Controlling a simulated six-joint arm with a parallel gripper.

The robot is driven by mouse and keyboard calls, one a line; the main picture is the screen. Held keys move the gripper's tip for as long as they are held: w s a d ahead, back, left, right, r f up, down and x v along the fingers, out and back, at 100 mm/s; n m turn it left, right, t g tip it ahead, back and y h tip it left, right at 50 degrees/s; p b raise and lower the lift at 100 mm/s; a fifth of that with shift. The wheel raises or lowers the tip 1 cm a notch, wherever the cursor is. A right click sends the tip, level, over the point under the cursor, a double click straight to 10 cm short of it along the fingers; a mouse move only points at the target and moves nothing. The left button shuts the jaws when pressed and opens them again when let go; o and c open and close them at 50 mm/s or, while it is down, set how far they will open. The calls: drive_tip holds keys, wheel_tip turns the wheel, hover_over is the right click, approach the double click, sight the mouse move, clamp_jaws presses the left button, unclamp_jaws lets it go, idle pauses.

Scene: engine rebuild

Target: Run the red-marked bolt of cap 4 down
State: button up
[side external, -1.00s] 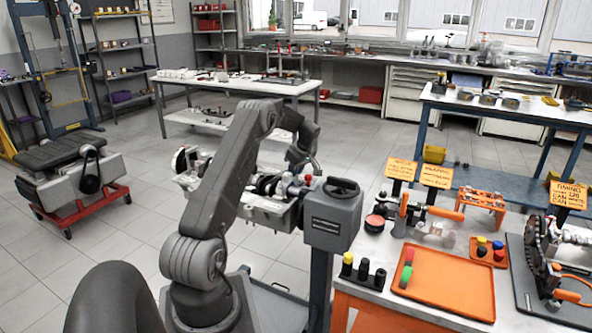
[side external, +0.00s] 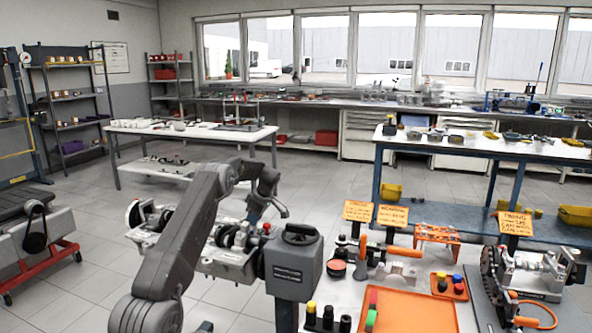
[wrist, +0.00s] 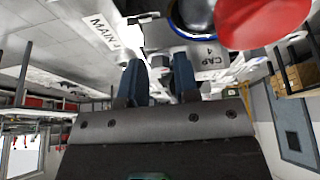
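The engine block (side external: 222,262) sits on its stand with a dark crankshaft and several caps along its top. A red-topped bolt head (side external: 266,228) shows at its right end in the side view. In the wrist view a large, blurred red disc (wrist: 262,18) fills the upper right, close to the camera, beside the plate lettered CAP 4 (wrist: 208,58). My gripper (wrist: 158,62) shows two dark blue fingers standing apart, with no held part visible between them. The fingers are left of the red disc in the picture. In the side view my wrist is above the block, close to the red top.
A grey box (side external: 292,270) stands at the block's right end. Right of it a bench carries an orange tray (side external: 405,312), orange signs (side external: 358,211), colored sockets (side external: 328,318) and a crank assembly (side external: 535,270). A MAIN label (wrist: 103,31) shows in the wrist view.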

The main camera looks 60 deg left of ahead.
drive_tip(key=v, duration=1.4)
drive_tip(key=s+a+m+t+h, duration=0.2)
drive_tip(key=m, duration=1)
drive_tip(key=s+a+m+t+h, duration=0.1)
drive_tip(key=s+a+m, duration=0.2)
drive_tip(key=m, duration=0.8)
drive_tip(key=f, duration=1.3)
drive_tip(key=shift+w+d, duration=0.25)
drive_tip(key=shift+d, duration=0.05)
drive_tip(key=n, duration=0.9)
wheel_tip(320, 180, up, 14)
drive_tip(key=w+d+r+m+t, duration=0.1)
drive_tip(key=w+d+r, duration=0.3)
drive_tip(key=d, duration=0.7)
drive_tip(key=w+d+r+m+y, duration=0.1)
drive_tip(key=w+d+r+m, duration=0.2)
drive_tip(key=d+r, duration=0.4)
drive_tip(key=w+d, duration=0.1)
drive_tip(key=d, duration=0.4)
drive_tip(key=shift+r+m+t, duration=0.4)
